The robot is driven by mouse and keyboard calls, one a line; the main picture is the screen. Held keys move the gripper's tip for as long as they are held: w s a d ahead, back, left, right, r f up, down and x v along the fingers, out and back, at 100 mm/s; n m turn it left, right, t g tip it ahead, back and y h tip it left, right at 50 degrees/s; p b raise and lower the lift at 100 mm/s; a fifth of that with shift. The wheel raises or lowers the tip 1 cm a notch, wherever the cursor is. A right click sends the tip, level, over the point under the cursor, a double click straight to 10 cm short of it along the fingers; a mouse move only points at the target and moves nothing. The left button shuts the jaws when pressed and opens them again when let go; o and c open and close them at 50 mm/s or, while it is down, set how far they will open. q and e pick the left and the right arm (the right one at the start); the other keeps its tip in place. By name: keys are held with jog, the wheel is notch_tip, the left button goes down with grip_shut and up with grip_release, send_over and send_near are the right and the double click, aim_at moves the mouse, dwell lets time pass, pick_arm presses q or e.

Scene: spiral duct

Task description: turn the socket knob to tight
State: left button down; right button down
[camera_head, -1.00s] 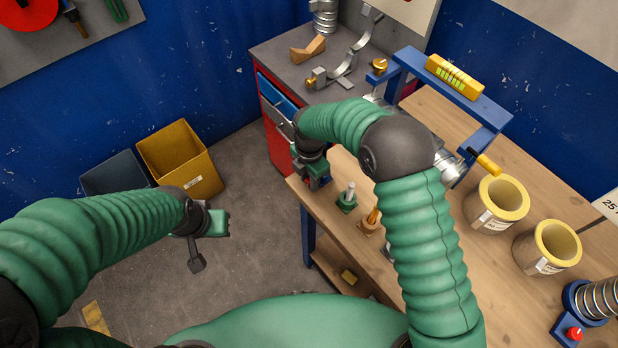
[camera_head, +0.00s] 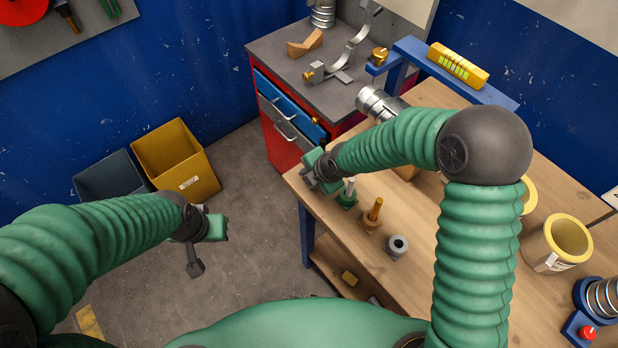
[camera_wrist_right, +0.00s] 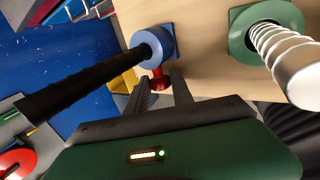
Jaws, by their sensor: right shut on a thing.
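The blue socket (camera_wrist_right: 152,46) stands at the bench edge with a black-handled tool (camera_wrist_right: 85,80) in it. Its red knob (camera_wrist_right: 157,78) sticks out from the side of the socket. My right gripper (camera_wrist_right: 163,88) is shut on this red knob, one finger on each side. In the head view my right gripper (camera_head: 318,170) is at the bench's near left corner and hides the blue socket.
A green socket (camera_wrist_right: 239,40) with a silver tool stands close beside the blue one. A brown socket (camera_head: 369,227) with an orange tool and a grey socket (camera_head: 397,247) follow along the edge. A red drawer cabinet (camera_head: 280,149) stands behind. Yellow (camera_head: 178,160) and grey bins stand left.

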jog(key=shift+a, duration=0.1)
jog(key=c, duration=1.4)
grip_release()
jog(key=o, duration=0.3)
jog(key=shift+s, duration=0.1)
